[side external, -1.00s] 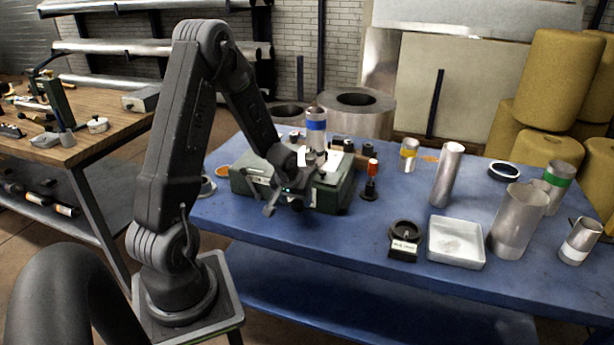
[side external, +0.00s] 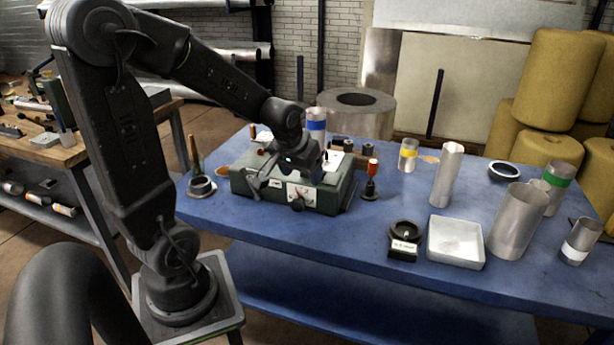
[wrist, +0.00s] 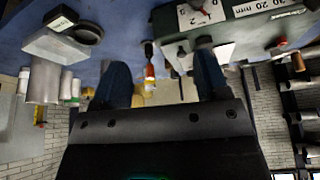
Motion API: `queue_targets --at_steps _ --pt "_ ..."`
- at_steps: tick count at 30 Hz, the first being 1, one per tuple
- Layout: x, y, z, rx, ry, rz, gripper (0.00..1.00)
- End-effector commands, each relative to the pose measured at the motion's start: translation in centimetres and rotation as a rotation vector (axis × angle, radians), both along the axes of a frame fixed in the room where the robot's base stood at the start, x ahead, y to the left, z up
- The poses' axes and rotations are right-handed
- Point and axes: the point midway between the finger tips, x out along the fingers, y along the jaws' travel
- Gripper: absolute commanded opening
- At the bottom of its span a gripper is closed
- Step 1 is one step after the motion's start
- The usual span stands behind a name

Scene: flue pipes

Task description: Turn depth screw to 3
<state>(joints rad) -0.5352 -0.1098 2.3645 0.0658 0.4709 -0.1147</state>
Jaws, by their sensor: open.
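The green machine (side external: 325,198) stands on the blue bench. Its front carries a white dial plate (side external: 301,191) with a dark and red knob (side external: 298,204), likely the depth screw. In the wrist view the dial plate (wrist: 202,16) is at the top edge, with a figure 2 legible and its knob (wrist: 197,4) partly cut off. I cannot read the pointer's setting.
A black round holder (side external: 405,238), white tray (side external: 455,243) and several metal pipes stand farther right. The bench front before the machine is clear.

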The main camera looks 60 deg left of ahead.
Motion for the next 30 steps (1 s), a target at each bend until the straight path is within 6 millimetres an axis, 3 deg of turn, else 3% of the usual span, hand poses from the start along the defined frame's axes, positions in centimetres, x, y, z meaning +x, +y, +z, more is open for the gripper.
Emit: queue_targets --at_steps 18,30 --pt "-2.9 -9.8 5.6 0.017 -0.034 -0.282 0.68" --pt "-4.4 -12.1 6.7 0.018 -0.04 -0.359 0.68"
